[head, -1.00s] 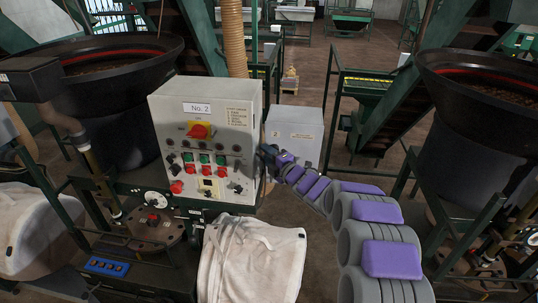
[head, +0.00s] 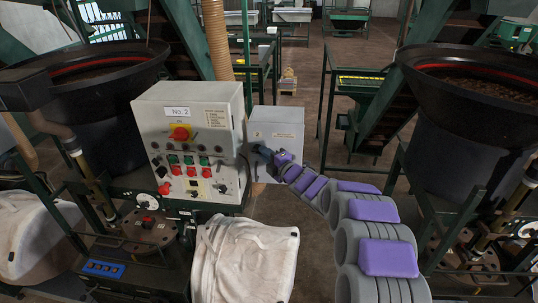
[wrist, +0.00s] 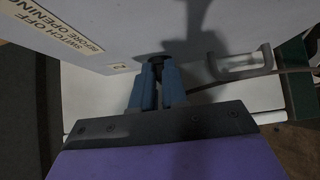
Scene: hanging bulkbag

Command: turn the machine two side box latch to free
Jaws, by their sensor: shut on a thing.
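The grey side box (head: 286,130) of machine two stands just right of the No. 2 control panel (head: 190,128) in the head view. In the wrist view its pale face (wrist: 105,25) carries a "switch off before opening" label and a "2" label. The latch (wrist: 158,57) is a small dark piece at the lower edge of this face, mostly hidden by my fingers. My gripper (wrist: 157,75) has its blue fingers close together around the latch. In the head view my gripper (head: 258,152) is at the box's lower left. The latch's angle cannot be told.
A grey bracket-like handle (wrist: 240,65) sticks out right of the latch. A white bulk bag (head: 245,258) stands in front of the panel. Dark hoppers (head: 95,85) (head: 475,120) with green frames flank the space. Bare floor lies behind the box.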

